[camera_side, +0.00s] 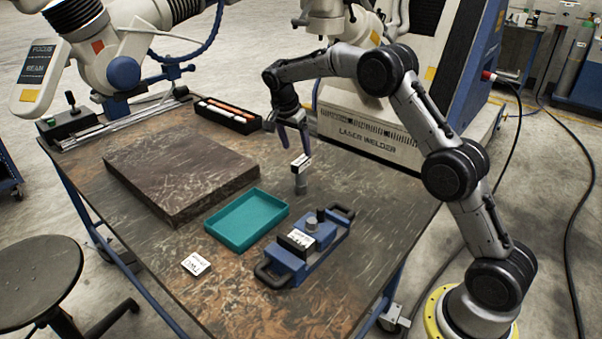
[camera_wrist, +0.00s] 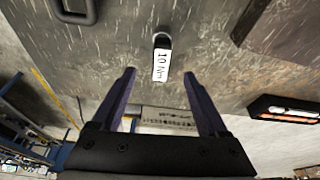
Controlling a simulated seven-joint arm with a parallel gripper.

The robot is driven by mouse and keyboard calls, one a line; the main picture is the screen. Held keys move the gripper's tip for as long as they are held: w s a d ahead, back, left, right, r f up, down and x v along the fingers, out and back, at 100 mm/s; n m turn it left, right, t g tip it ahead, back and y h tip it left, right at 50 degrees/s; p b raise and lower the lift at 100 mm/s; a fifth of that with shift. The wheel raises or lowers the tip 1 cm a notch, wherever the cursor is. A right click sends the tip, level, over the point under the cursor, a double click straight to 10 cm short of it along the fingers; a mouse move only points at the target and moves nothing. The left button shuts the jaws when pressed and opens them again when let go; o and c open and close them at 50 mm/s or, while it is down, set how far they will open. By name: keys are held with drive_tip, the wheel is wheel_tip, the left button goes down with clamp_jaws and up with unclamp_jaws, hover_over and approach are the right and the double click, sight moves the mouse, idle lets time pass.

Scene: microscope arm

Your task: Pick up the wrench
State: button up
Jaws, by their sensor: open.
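The wrench (camera_side: 300,179) appears to be the small upright grey piece with a white label on the workbench (camera_side: 240,290). In the wrist view the wrench (camera_wrist: 161,42) shows its label, which reads "10 Nm", just beyond and between my fingertips. My gripper (camera_side: 296,147) points down from above the bench, close to the top of the wrench. In the wrist view my gripper (camera_wrist: 159,73) has its two dark fingers spread apart with nothing clamped between them. I cannot tell whether the fingers reach down beside the label.
A teal tray (camera_side: 246,240) and a blue fixture with black handles (camera_side: 287,259) stand in front of the wrench. A dark slab (camera_side: 180,165) lies at left. A black box with orange and white items (camera_side: 228,115) is at the back. A white card (camera_side: 196,264) lies near the front.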

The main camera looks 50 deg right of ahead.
sight(301, 161)
drive_tip(key=x, duration=0.8)
drive_tip(key=shift+w+x, duration=0.1)
drive_tip(key=shift+x, duration=1.2)
drive_tip(key=shift+w+x, duration=0.15)
drive_tip(key=shift+x, duration=1.2)
clamp_jaws()
drive_tip(key=shift+r, duration=0.1)
